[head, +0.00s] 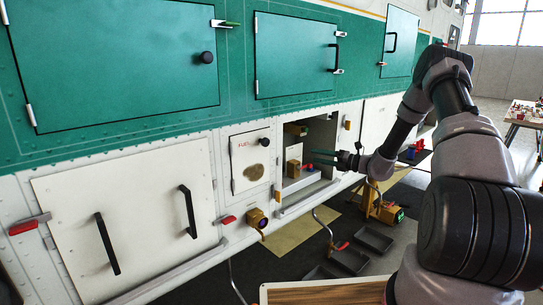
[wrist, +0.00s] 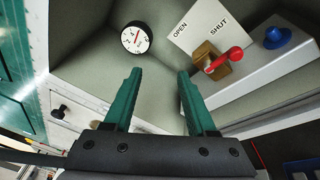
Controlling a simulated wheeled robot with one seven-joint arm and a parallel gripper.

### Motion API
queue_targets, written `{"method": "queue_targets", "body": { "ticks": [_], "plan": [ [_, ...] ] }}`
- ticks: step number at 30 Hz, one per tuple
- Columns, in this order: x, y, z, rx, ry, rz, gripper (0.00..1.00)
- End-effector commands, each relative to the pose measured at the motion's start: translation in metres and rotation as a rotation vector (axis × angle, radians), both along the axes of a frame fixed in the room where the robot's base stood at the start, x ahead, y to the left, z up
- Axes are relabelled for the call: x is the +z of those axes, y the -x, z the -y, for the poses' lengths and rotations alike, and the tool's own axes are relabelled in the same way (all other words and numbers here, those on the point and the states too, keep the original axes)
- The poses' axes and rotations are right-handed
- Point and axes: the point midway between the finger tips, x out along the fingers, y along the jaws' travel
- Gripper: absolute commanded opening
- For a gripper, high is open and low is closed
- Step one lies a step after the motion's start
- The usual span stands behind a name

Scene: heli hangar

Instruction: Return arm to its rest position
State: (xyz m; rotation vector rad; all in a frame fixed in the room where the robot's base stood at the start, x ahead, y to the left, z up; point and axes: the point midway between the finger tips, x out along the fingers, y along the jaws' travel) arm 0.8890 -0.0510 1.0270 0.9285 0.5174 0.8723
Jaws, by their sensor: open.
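My arm reaches from the right of the head view towards an open compartment (head: 320,133) in the helicopter's side. My gripper (head: 314,157) is at the compartment's opening, its green fingers pointing in. In the wrist view my gripper (wrist: 160,73) has its two green fingers apart with nothing between them. Ahead of the fingers inside the compartment are a round white gauge (wrist: 135,38), a brass valve with a red handle (wrist: 226,61) and a blue knob (wrist: 278,38). A plate (wrist: 207,27) reading OPEN and SHUT is behind the valve. The fingers appear apart from all of these.
The white and green helicopter wall fills the left, with a closed white panel (head: 127,222) and green doors (head: 295,55). A yellow device (head: 258,220) and a crank (head: 332,238) are below the compartment. A wooden-topped surface (head: 325,293) is at the bottom. A cluttered table (head: 525,115) stands far right.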

Motion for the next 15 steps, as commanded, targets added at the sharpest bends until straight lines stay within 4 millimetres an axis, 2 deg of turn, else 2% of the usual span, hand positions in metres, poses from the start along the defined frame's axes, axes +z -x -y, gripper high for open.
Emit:
{"method": "queue_targets", "body": {
  "ticks": [1, 6, 10, 15],
  "plan": [
    [0.027, 0.01, -0.013, 0.064, 0.081, 0.064, 0.57],
    [0.089, 0.054, -0.046, 0.272, 0.355, 0.274, 0.57],
    [0.129, 0.094, -0.062, 0.424, 0.557, 0.443, 0.57],
    [0.174, 0.149, -0.074, 0.614, 0.812, 0.671, 0.57]
  ]
}}
